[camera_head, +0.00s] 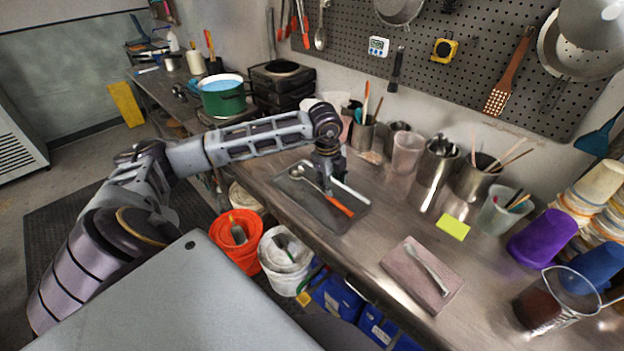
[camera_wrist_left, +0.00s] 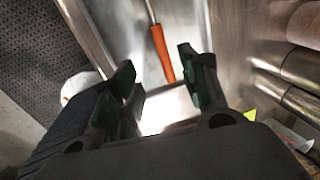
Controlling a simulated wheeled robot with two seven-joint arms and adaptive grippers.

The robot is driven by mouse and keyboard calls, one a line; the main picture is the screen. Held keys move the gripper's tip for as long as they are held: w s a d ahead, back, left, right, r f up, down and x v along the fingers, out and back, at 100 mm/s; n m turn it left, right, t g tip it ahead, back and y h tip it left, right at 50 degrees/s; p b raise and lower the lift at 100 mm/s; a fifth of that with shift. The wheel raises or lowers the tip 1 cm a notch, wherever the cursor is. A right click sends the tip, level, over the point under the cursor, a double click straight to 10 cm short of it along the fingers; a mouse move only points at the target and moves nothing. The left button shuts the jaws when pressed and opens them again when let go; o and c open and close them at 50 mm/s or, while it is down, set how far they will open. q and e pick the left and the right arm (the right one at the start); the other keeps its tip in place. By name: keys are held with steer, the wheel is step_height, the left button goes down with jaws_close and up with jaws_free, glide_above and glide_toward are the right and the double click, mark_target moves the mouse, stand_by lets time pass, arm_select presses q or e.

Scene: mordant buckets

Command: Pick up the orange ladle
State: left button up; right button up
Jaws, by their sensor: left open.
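The ladle (camera_head: 340,206) has an orange handle and a metal shaft, and lies on a grey tray (camera_head: 331,224) on the steel counter. Its orange handle (camera_wrist_left: 162,55) also shows in the left wrist view, beyond and between my fingertips. My left gripper (camera_head: 328,188) points down over the tray, close to the ladle. In the left wrist view my left gripper (camera_wrist_left: 159,76) is open, with nothing seen held between its fingers. The arm and gripper hide part of the tray. My right gripper is in neither view.
A pale utensil (camera_head: 350,191) lies on the same tray. Metal cups of tools (camera_head: 436,166) stand behind, to the right. A pinkish mat (camera_head: 405,284) with a spoon lies to the right. An orange bucket (camera_head: 236,252) stands below the counter's front edge.

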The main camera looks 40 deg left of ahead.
arm_select(q)
glide_above(336, 201)
steer(key=s, duration=0.1)
steer(key=shift+s+a+f+p, duration=0.1)
steer(key=shift+f+p, duration=0.05)
steer(key=shift+f, duration=1.2)
steer(key=shift+s+a+f+p, duration=0.1)
steer(key=shift+f+p, duration=0.05)
steer(key=shift+f, duration=1.15)
steer(key=shift+w+d+f+p, duration=0.15)
steer(key=shift+f+p, duration=0.1)
steer(key=shift+f, duration=0.25)
steer(key=shift+w+f+p, duration=0.15)
steer(key=shift+f+p, duration=0.05)
steer(key=shift+f, duration=0.25)
steer(key=shift+w+f+p, duration=0.15)
steer(key=shift+w+f, duration=0.05)
steer(key=shift+f, duration=0.6)
steer(key=shift+w+f+p, duration=0.15)
steer(key=shift+f, duration=0.6)
jaws_close()
